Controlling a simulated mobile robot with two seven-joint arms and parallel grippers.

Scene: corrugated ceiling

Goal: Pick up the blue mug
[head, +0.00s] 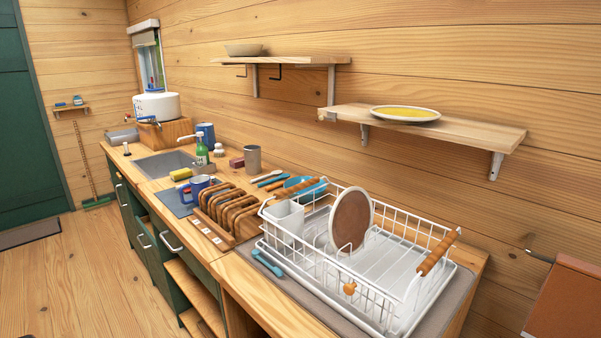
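A blue mug (195,189) stands on a grey-blue mat (174,203) on the counter, between the sink and the wooden rack. A second blue cup-like vessel (207,134) stands farther back against the wall, behind the green bottle; its lower part is partly hidden. Neither of my grippers is in view, and nothing is seen touching either blue vessel.
A wooden slotted rack (229,212) stands just right of the near mug. A white wire dish rack (385,285) fills the counter's right end. A sink (165,163), yellow sponge (181,174), green bottle (201,152) and metal cup (253,158) are nearby.

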